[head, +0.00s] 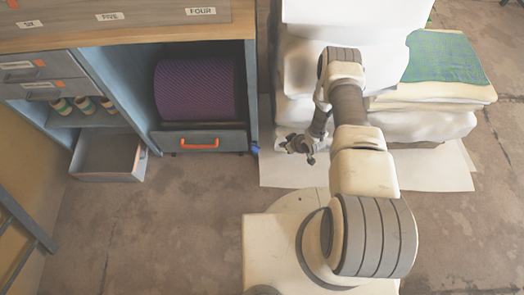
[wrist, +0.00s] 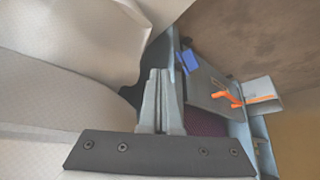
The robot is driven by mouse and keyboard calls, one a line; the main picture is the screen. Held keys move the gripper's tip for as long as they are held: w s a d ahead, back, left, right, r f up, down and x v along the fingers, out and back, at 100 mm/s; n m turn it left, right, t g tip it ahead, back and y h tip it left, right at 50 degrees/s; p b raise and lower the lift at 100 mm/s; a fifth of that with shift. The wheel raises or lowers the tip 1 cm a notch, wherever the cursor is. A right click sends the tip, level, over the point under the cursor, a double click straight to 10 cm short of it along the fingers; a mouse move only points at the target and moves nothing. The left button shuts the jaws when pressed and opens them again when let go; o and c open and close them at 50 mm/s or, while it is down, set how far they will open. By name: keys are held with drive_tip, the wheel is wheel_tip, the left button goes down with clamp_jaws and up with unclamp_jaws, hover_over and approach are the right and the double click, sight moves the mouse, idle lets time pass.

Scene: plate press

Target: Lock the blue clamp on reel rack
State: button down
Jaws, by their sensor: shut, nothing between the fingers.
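A small blue piece (wrist: 190,61), which looks like the blue clamp, sits at the near end of the grey front panel (wrist: 213,88) below the purple roll (wrist: 205,123). In the head view the blue piece (head: 255,150) shows at the panel's right end, by the cabinet's side wall. The roll (head: 194,90) lies in the cabinet bay above the panel (head: 203,139) with its orange handle. I cannot tell whether the clamp is locked. My gripper (head: 302,147) is right of the blue piece and apart from it. In the wrist view my gripper (wrist: 159,72) is shut and empty.
A grey drawer (head: 108,158) stands open at the cabinet's lower left. Several small reels (head: 84,106) sit on a shelf above it. White padded stacks (head: 425,125), one with a green cloth (head: 443,57), stand close behind and right of my arm.

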sight(254, 147)
drive_tip(key=w+a+f+m+g+b, duration=0.1)
drive_tip(key=w+a+f+m+b, duration=0.1)
drive_tip(key=a+f+m+b, duration=0.4)
drive_tip(key=shift+a+f+m, duration=0.3)
drive_tip(key=shift+a+f, duration=1.2)
drive_tip(key=shift+f, duration=0.35)
